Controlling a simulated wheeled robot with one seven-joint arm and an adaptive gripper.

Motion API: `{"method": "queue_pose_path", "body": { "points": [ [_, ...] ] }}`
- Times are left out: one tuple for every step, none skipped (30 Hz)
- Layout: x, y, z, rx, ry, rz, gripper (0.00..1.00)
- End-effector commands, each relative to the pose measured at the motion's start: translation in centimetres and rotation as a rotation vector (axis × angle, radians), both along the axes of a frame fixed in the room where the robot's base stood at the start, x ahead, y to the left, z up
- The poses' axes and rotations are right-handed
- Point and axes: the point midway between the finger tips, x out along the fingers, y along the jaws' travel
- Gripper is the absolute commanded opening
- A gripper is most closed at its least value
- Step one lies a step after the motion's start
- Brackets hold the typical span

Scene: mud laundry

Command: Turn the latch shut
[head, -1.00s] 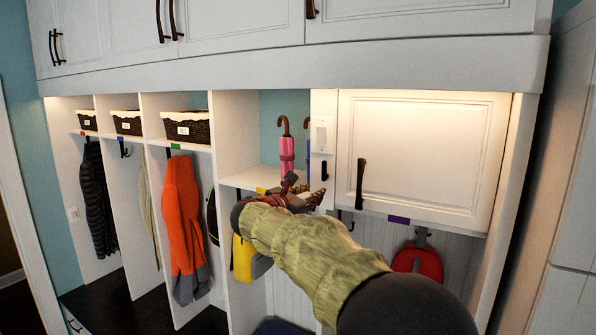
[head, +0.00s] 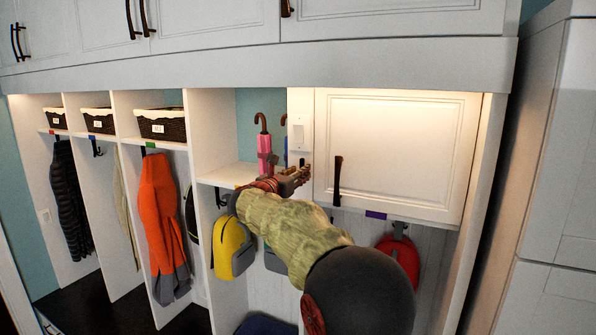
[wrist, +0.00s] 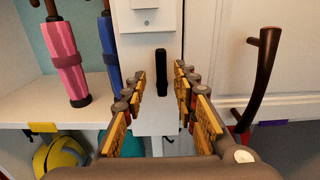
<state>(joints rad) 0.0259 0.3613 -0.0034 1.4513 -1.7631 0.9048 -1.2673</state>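The latch (wrist: 161,80) is a small black bar on the white post beside the cupboard door. In the wrist view it stands upright. My gripper (wrist: 160,70) is open and empty. Its two fingers show on either side of the latch in that view; I cannot tell how far short of it the tips are. In the head view my gripper (head: 298,176) is at the post, just below a white plate (head: 299,132), and largely hides the latch. The white cupboard door (head: 400,150) looks closed, with a dark curved handle (head: 337,180) near its left edge.
A pink umbrella (head: 264,150) and a blue umbrella (wrist: 109,62) stand on the shelf left of the post. The door handle (wrist: 258,85) is close right of my fingers. A yellow backpack (head: 232,242) and a red bag (head: 400,254) hang below.

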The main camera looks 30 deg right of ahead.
Motion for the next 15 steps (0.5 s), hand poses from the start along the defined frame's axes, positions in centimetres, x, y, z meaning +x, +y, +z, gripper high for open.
{"method": "queue_pose_path", "body": {
  "points": [
    [0.07,-0.16,0.05,0.001,-0.001,-0.001,0.29],
    [0.10,-0.20,0.04,0.001,-0.001,-0.001,0.29],
    [0.11,-0.22,0.02,0.001,-0.001,-0.001,0.29],
    [0.11,-0.22,0.01,0.001,-0.001,-0.001,0.29],
    [0.11,-0.22,0.00,0.001,-0.001,-0.001,0.29],
    [0.10,-0.20,0.00,0.001,-0.001,-0.001,0.29],
    [0.10,-0.20,-0.01,0.001,-0.001,-0.001,0.29],
    [0.10,-0.20,-0.01,0.001,-0.001,-0.001,0.29],
    [0.10,-0.19,-0.02,0.001,-0.001,-0.001,0.27],
    [0.10,-0.19,-0.02,0.001,-0.001,-0.001,0.25],
    [0.10,-0.19,-0.02,0.001,-0.001,-0.001,0.24],
    [0.09,-0.18,-0.02,0.001,-0.001,-0.001,0.21],
    [0.09,-0.18,-0.02,0.001,-0.001,-0.001,0.20],
    [0.09,-0.18,-0.02,0.001,-0.001,-0.001,0.18],
    [0.09,-0.18,-0.02,0.001,-0.001,-0.001,0.16]
  ]
}}
